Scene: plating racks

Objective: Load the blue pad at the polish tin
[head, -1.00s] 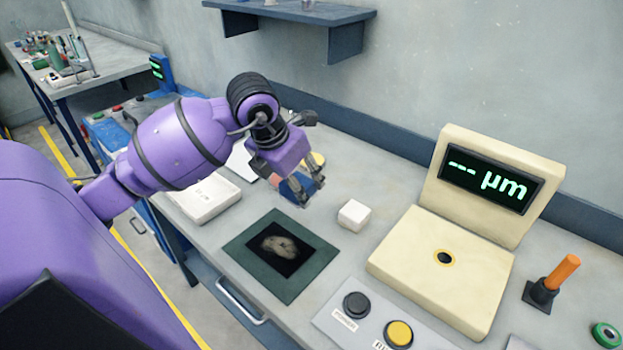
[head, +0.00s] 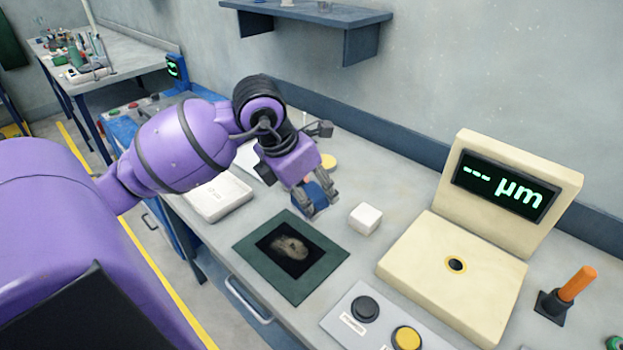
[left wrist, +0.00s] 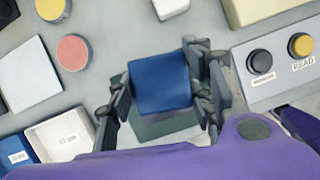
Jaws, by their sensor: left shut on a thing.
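My left gripper (head: 320,198) is shut on a blue pad (head: 312,193), a square block with rounded corners. In the left wrist view the pad (left wrist: 160,83) sits between the two fingers, its broad blue face toward the camera. It is above the bench, near the back corner of a dark green mat (head: 247,243) with a grey smear in its dark centre. A round yellow-topped tin (left wrist: 52,8) and a round pink-topped one (left wrist: 73,52) are left of the gripper in the wrist view. I cannot tell which is the polish tin. My right gripper is not in view.
A white block (head: 365,218) stands right of the pad. Beyond it is a cream gauge (head: 450,275) with a "--- µm" display. A button panel (head: 346,330) is at the front. A white tray (head: 220,200) lies left of the mat.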

